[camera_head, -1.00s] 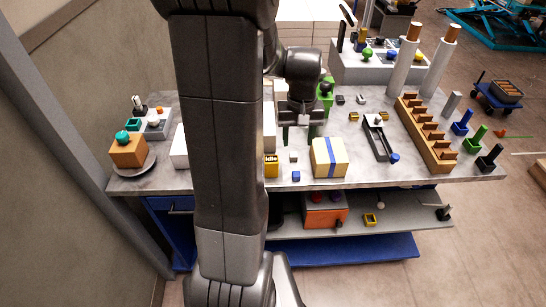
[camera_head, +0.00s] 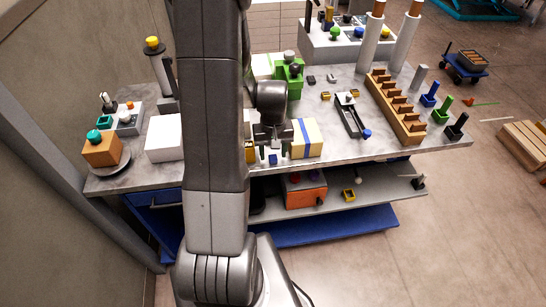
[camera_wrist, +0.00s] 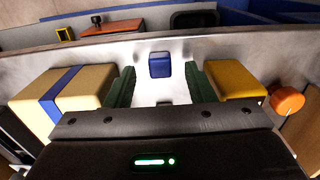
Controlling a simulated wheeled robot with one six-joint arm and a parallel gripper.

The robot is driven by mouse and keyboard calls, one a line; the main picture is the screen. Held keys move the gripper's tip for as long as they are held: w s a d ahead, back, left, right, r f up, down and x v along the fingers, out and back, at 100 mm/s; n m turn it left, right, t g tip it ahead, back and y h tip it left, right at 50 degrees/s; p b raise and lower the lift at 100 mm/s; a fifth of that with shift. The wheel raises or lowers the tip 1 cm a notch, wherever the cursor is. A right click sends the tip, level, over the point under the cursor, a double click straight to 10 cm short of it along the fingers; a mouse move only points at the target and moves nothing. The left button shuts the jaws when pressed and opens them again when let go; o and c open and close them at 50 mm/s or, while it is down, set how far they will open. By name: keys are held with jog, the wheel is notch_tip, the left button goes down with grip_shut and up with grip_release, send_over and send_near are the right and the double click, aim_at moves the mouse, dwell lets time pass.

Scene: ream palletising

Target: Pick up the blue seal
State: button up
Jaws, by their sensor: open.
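The blue seal, a small blue block (camera_head: 273,160), stands near the front edge of the grey table. In the wrist view the blue seal (camera_wrist: 160,65) lies ahead of the fingertips, about midway between them. My gripper (camera_head: 273,146) is open and empty, just behind the seal in the head view. In the wrist view my gripper (camera_wrist: 160,84) shows two dark green fingers spread apart, with no contact on the seal.
A cream package with a blue band (camera_head: 307,138) stands close on one side of the gripper, and a yellow block (camera_wrist: 235,80) on the other. An orange round knob (camera_wrist: 288,101) is beyond it. A lower shelf holds an orange box (camera_head: 304,190).

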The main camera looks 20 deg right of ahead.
jog(key=shift+f, duration=0.7)
jog(key=c, duration=1.1)
jog(key=shift+o, duration=0.2)
